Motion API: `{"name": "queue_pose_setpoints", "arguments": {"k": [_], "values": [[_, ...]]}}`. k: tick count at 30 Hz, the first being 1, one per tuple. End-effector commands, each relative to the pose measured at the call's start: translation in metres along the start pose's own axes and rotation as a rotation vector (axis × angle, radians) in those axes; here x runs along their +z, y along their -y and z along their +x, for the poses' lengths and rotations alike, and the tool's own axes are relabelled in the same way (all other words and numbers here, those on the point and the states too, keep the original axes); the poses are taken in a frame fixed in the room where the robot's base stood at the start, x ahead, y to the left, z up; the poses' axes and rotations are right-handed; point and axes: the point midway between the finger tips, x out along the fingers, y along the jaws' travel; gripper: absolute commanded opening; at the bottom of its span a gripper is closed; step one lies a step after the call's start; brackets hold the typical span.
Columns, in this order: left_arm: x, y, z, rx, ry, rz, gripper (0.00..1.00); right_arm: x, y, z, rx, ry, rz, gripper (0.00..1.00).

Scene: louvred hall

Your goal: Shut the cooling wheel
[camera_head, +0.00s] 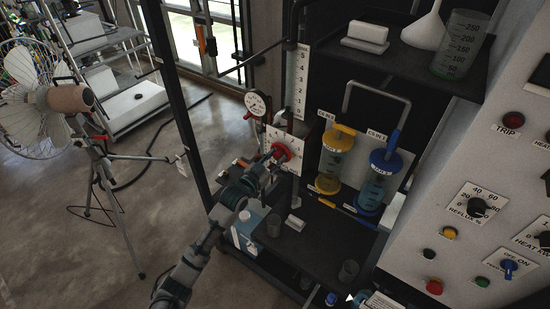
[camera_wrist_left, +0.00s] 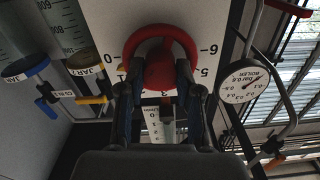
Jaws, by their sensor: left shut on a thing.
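The cooling wheel looks to be the red handwheel (camera_head: 281,152), mounted in front of a white number plate (camera_head: 290,138). In the left wrist view the red wheel (camera_wrist_left: 160,36) shows as a ring with a round hub, the plate (camera_wrist_left: 105,20) behind it. My left gripper (camera_head: 271,163) is at the wheel, and in the wrist view its two fingers (camera_wrist_left: 163,82) stand either side of the hub, shut on the wheel. The fingers hide the lower part of the wheel. My right gripper is not in view.
A pressure gauge (camera_head: 256,104) is close to the wheel at upper left. Yellow-topped (camera_head: 334,155) and blue-topped (camera_head: 377,178) jars stand to the right. A dark shelf (camera_head: 325,243) holds small cups below. A sloped control panel (camera_head: 455,190) bounds the right, a fan (camera_head: 30,95) stands left.

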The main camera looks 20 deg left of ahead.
Motion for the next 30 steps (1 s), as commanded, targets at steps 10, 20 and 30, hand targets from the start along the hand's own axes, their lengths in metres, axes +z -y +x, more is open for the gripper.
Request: {"name": "queue_pose_setpoints", "arguments": {"k": [10, 20, 30], "values": [[-0.001, 0.000, 0.000, 0.000, 0.000, 0.148, 0.00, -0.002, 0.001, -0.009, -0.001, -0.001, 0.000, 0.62], [-0.001, -0.001, 0.000, 0.001, 0.000, 0.146, 0.59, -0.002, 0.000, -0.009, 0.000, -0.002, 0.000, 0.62], [0.001, -0.001, -0.033, 0.002, 0.001, 0.147, 0.59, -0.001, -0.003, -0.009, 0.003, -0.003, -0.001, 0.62]]}}
